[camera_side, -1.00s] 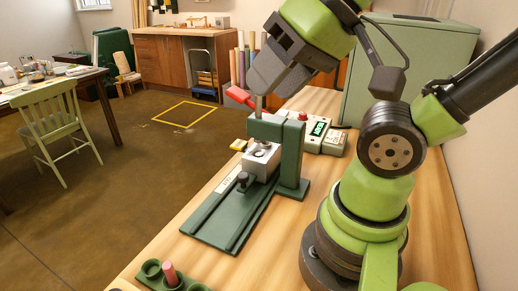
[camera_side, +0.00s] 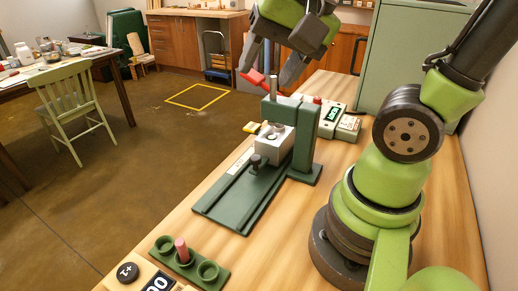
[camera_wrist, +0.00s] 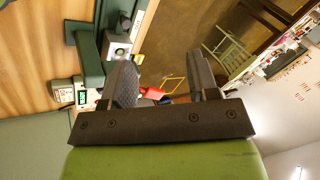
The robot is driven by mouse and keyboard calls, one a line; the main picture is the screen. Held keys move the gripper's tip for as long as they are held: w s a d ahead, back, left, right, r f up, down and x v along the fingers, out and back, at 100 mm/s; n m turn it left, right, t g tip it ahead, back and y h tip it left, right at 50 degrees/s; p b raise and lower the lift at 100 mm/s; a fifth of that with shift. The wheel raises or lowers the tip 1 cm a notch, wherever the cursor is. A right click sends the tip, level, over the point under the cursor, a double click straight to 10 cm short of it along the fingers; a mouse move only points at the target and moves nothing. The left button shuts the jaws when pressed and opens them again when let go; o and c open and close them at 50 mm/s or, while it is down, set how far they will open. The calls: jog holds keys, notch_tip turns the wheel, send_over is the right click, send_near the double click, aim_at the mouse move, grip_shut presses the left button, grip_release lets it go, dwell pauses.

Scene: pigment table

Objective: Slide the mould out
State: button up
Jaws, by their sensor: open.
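The mould (camera_side: 275,143) is a silver-grey block with a dark knob (camera_side: 256,160) on its front. It sits under the arch of a green press (camera_side: 303,130), at the back of the press's grooved green base (camera_side: 232,197). The mould also shows in the wrist view (camera_wrist: 118,46). The press's lever has a red handle (camera_side: 252,77). My gripper (camera_side: 270,72) is open and empty, above the press near the red handle. In the wrist view the fingers of my gripper (camera_wrist: 163,72) stand wide apart, with the red handle (camera_wrist: 153,93) showing beyond them. Whether the press's rod touches the mould is unclear.
A control box with a green display (camera_side: 333,114) stands behind the press. Bare wooden tabletop (camera_side: 270,245) lies right of the base.

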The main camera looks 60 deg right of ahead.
jog(key=w+d+f+m+g, duration=0.3)
jog(key=w+d+f+m, duration=0.15)
jog(key=f+m, duration=0.35)
jog(key=m+g+h, duration=0.1)
jog(key=m+g, duration=0.1)
jog(key=m, duration=0.6)
send_over(255, 157)
notch_tip(255, 157, down, 6)
notch_tip(255, 157, down, 10)
jog(key=shift+s+r, duration=0.1)
jog(key=shift+r, duration=0.15)
grip_shut()
jog(key=a, duration=1.7)
jog(key=shift+a, duration=0.35)
grip_release()
